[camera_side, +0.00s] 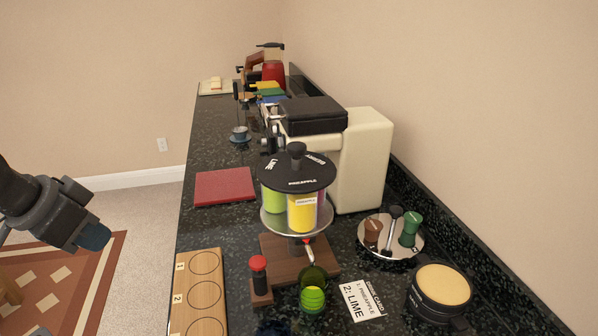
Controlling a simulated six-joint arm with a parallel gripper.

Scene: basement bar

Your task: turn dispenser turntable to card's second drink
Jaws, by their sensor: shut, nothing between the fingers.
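The drink dispenser stands on a wooden base (268,250) on the dark counter. Its turntable (298,175) has a black lid with a knob and names; "PINEAPPLE" faces the camera and "LIME" is at the left. A yellow pineapple canister (303,213) is at the front, above the spout, and a green canister (273,198) is to its left. The card (361,301) lies on the counter and reads "1: PINEAPPLE", "2: LIME". A green glass (313,290) stands below the spout. My gripper (95,237) is at the far left, off the counter, apart from everything; its fingers are hardly visible.
A red-topped post (259,280) stands left of the glass. A numbered wooden board (202,295) lies at the front left, a red mat (225,186) behind it. A cream machine (365,160) stands close behind the dispenser. A round tray (368,249) and a round tan-topped container (442,285) are at right.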

